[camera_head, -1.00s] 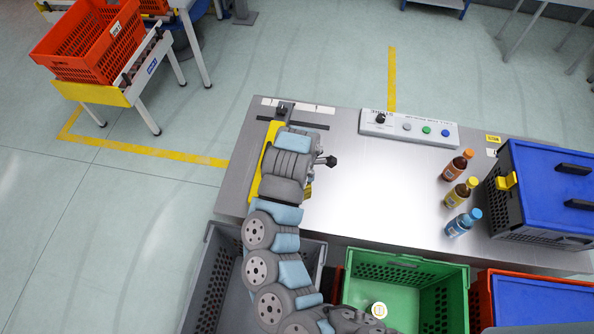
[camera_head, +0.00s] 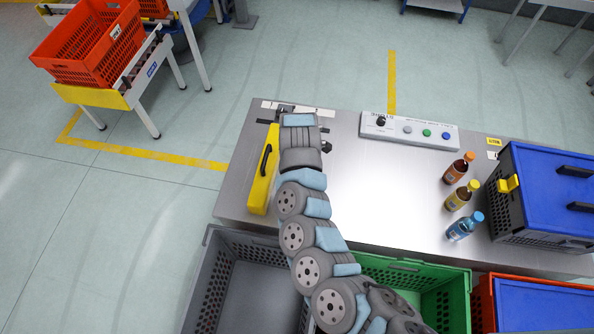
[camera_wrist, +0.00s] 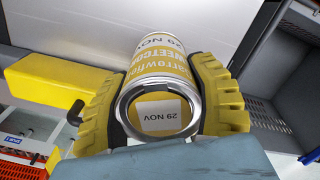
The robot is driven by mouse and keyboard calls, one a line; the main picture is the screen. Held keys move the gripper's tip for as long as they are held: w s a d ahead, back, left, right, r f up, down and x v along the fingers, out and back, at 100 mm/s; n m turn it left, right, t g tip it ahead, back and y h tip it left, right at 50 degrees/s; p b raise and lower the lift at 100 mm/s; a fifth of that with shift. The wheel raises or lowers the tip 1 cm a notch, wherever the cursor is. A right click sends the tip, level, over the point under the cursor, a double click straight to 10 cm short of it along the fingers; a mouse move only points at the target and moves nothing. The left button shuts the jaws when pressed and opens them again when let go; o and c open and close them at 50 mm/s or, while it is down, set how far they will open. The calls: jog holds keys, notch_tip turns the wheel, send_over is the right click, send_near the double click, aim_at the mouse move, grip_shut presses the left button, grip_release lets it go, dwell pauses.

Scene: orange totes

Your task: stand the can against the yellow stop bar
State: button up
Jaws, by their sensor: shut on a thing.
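The can (camera_wrist: 160,62) has a yellow and white sweetcorn label and a metal rim. In the wrist view one end faces the camera, with a "29 NOV" tag. My gripper (camera_wrist: 155,78) is shut on it, one yellow ridged finger on each side. The yellow stop bar (camera_head: 263,172) lies along the left of the steel table, with a black handle. It also shows in the wrist view (camera_wrist: 45,80), left of the can, beyond the left finger. In the head view my arm hides the can and most of the gripper. I cannot tell whether the can touches the table.
A control box (camera_head: 409,130) stands at the table's back. Several bottles, including a yellow one (camera_head: 461,195), and a blue-lidded crate (camera_head: 545,200) stand at the right. The table's middle is clear. A grey tote (camera_head: 250,243) and a green tote (camera_head: 430,278) sit at the front edge.

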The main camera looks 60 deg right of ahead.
jog(key=shift+w+d+f+b, duration=0.25)
jog(key=shift+d+f, duration=0.3)
jog(key=shift+f, duration=0.05)
jog(key=shift+w+d+f+b, duration=0.2)
jog(key=shift+w+d+f, duration=0.05)
jog(key=shift+d+f, duration=0.3)
jog(key=shift+w+d+f+b, duration=0.2)
jog(key=shift+d+f+b, duration=0.1)
jog(key=shift+f, duration=0.3)
jog(key=shift+w+d+f+b, duration=0.25)
jog(key=shift+d+f+b, duration=0.1)
jog(key=shift+f, duration=0.2)
jog(key=shift+w+d+f+b, duration=0.2)
jog(key=shift+d+f+b, duration=0.1)
jog(key=shift+f, duration=0.3)
jog(key=shift+d+f, duration=0.1)
jog(key=shift+d, duration=0.05)
jog(key=shift+w, duration=0.1)
jog(key=shift+w+d+f, duration=0.15)
jog(key=shift+d+f, duration=0.1)
jog(key=shift+d, duration=0.1)
notch_tip(320, 180, down, 3)
jog(key=shift+a+f+b, duration=0.1)
jog(key=shift+a+b, duration=0.05)
jog(key=shift+b, duration=0.55)
